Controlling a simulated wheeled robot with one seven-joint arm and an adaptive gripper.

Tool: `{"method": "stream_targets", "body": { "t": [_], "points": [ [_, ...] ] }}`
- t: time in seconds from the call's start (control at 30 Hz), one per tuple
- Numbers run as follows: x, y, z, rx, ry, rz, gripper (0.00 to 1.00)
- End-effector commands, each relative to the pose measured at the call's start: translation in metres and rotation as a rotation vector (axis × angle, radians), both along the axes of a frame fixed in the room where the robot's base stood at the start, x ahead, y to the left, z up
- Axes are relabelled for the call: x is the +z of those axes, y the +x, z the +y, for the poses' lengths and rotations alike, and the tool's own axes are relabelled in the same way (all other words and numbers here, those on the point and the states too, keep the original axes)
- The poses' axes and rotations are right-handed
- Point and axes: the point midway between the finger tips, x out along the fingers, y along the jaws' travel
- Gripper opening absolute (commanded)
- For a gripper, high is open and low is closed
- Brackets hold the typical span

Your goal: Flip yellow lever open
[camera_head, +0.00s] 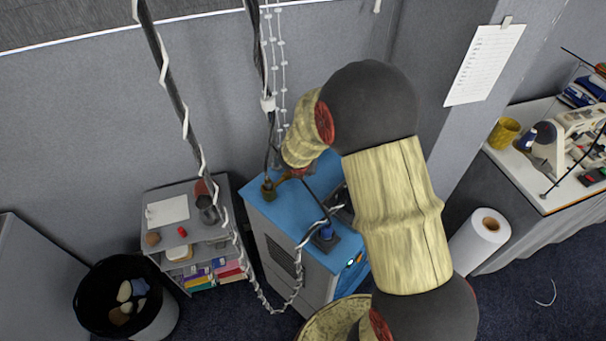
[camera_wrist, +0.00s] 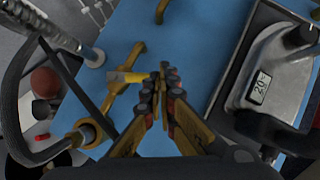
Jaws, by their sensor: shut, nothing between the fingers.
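The yellow lever (camera_wrist: 126,77) lies across a brass pipe (camera_wrist: 112,102) over the blue cabinet top in the wrist view. Its free end points right, toward my gripper (camera_wrist: 165,74). My gripper's fingers are closed together with nothing between them, just right of the lever's tip. I cannot tell whether they touch it. In the head view my arm reaches over the blue cabinet (camera_head: 275,213), and the brass fitting (camera_head: 268,188) shows near its back left edge. The lever is too small to make out clearly there.
A grey device with a small display (camera_wrist: 262,88) stands right of my gripper. A dark hose (camera_wrist: 20,95) bends into the brass fitting at left. A grey shelf (camera_head: 215,232) and black bin (camera_head: 92,300) stand left of the cabinet. Wrapped cables hang around it.

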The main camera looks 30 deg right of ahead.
Motion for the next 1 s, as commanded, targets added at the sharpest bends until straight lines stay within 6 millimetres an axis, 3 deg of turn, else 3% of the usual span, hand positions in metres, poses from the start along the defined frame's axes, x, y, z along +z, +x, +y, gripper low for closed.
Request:
{"method": "stream_targets", "body": {
  "t": [0.47, 1.0],
  "points": [
    [0.000, 0.022, -0.026, 0.449, 0.001, 0.000, 0.00],
    [0.001, 0.053, -0.035, 0.893, 0.000, 0.000, 0.00]
  ]
}}
